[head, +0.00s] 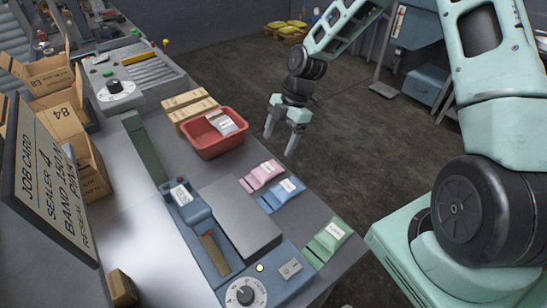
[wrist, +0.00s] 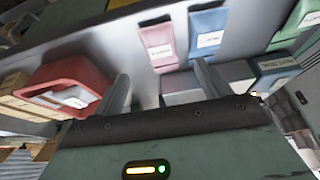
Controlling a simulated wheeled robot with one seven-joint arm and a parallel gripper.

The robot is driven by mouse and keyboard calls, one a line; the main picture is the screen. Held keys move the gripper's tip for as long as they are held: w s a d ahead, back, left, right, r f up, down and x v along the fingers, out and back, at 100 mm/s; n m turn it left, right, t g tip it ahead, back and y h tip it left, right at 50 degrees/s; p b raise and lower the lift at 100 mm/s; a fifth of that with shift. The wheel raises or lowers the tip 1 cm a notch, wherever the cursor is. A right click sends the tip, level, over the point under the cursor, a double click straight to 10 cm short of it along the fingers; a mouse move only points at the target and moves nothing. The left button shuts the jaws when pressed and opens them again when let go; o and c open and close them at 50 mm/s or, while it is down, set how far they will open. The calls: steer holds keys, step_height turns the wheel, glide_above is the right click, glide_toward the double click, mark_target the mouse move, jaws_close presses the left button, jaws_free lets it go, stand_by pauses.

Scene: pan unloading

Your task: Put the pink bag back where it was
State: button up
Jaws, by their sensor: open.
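The pink bag (head: 263,174) lies flat on the grey bench top near its right edge, with a white label. It also shows in the wrist view (wrist: 158,45), beyond and above my fingers. My gripper (head: 279,144) is open and empty, fingers down, to the right of the red bin and apart from the pink bag. In the wrist view, nothing is between its fingers (wrist: 163,85). A blue bag (head: 284,192) lies just beside the pink one. A green bag (head: 329,238) lies farther along the same edge.
The red bin (head: 196,139) holds a pale labelled bag (head: 226,124). Cardboard boxes (head: 188,103) stand behind it. A blue-grey sealer machine (head: 208,262) with a dial occupies the bench's front. A job card sign (head: 47,177) stands at left. Open floor lies beyond the bench's right edge.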

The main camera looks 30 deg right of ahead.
steer(key=s+a+r+m+h, duration=0.3)
steer(key=s+a+r+m, duration=0.3)
steer(key=s+a+r, duration=0.6)
steer(key=s+r+m, duration=0.2)
steer(key=s+m, duration=0.1)
steer(key=s, duration=0.4)
steer(key=s+a+r+m, duration=0.1)
steer(key=s+r+m, duration=0.1)
steer(key=s, duration=0.6)
steer(key=shift+a+m+t+h, duration=0.15)
steer(key=shift+m+t+h, duration=0.25)
steer(key=shift+m, duration=0.3)
steer(key=shift+s, duration=0.1)
step_height(320, 180, down, 4)
steer(key=b, duration=0.4)
steer(key=shift+b, duration=0.3)
